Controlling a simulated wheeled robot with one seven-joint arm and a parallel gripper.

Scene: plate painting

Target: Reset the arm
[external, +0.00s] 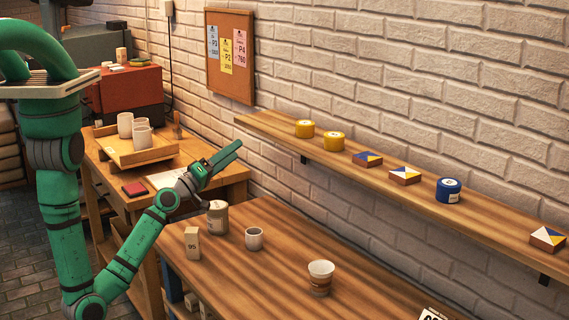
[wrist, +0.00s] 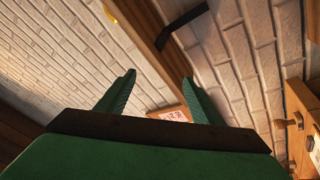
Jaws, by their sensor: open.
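My green arm rises at the left of the external view and bends over to my gripper (external: 238,150), which is held in the air above the back left corner of the near table and close to the brick wall. In the wrist view my gripper (wrist: 158,92) shows two green fingers spread apart with nothing between them. The gripper is open and empty and touches nothing that I can see.
The near table (external: 225,283) holds a canister (external: 217,218), a block (external: 192,242), a small cup (external: 254,238) and a larger cup (external: 320,278). A wall shelf (external: 330,157) carries tins and painted blocks. A tray (external: 150,156) with cups stands behind.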

